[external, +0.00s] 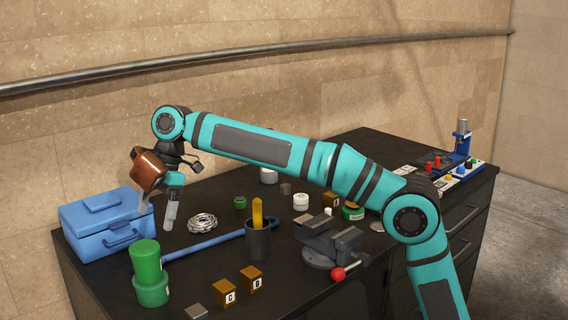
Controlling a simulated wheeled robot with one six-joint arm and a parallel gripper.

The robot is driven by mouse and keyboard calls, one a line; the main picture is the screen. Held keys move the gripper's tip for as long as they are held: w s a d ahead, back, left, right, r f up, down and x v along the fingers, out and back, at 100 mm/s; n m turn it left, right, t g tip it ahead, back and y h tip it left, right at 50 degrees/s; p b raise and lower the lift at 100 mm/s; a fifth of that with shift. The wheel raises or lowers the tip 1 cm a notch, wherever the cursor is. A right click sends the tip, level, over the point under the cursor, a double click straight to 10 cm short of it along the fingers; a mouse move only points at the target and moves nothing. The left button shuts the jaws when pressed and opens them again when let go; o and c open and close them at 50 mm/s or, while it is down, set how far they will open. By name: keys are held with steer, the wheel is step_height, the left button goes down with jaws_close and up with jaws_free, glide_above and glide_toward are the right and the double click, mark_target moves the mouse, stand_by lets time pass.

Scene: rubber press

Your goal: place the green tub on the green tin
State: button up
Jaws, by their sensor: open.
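A bright green cylinder, seemingly the green tub (146,260), stands upright on a slightly wider, darker green cylinder, seemingly the green tin (152,292), at the front left of the bench. The two touch, and the upper one looks level. My gripper (155,217) is open and empty, pointing down above and behind the stack, apart from it. Its left finger overlaps the blue toolbox in the picture. I cannot tell its exact height.
A blue toolbox (90,228) stands at the left. A blue bar (203,246) lies behind the stack, near a dark cup (257,242) with a yellow handle. Lettered blocks (224,290) and a vise (331,240) stand to the right. A coiled ring (202,222) lies behind.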

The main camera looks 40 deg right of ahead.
steer(key=s+d+r+m+t, duration=0.2)
steer(key=s+d+m+t, duration=0.15)
steer(key=d, duration=0.65)
steer(key=s+d+r+m+t, duration=0.2)
steer(key=s+d+m+t, duration=0.15)
steer(key=d, duration=0.65)
steer(key=s+d+r+m+t, duration=0.2)
steer(key=s+d+m, duration=0.25)
steer(key=d, duration=0.55)
steer(key=s+d+f+m+t+h, duration=0.2)
steer(key=s+d+f+m+t, duration=0.1)
steer(key=s+d, duration=0.5)
steer(key=s+d+f+m+t+h, duration=0.2)
steer(key=s+d+f+m+t, duration=0.2)
steer(key=s+d, duration=0.4)
steer(key=s+t, duration=0.1)
steer(key=s, duration=0.5)
steer(key=shift+f+m+t, duration=0.25)
steer(key=shift+m+t, duration=0.05)
steer(key=shift+m, duration=0.05)
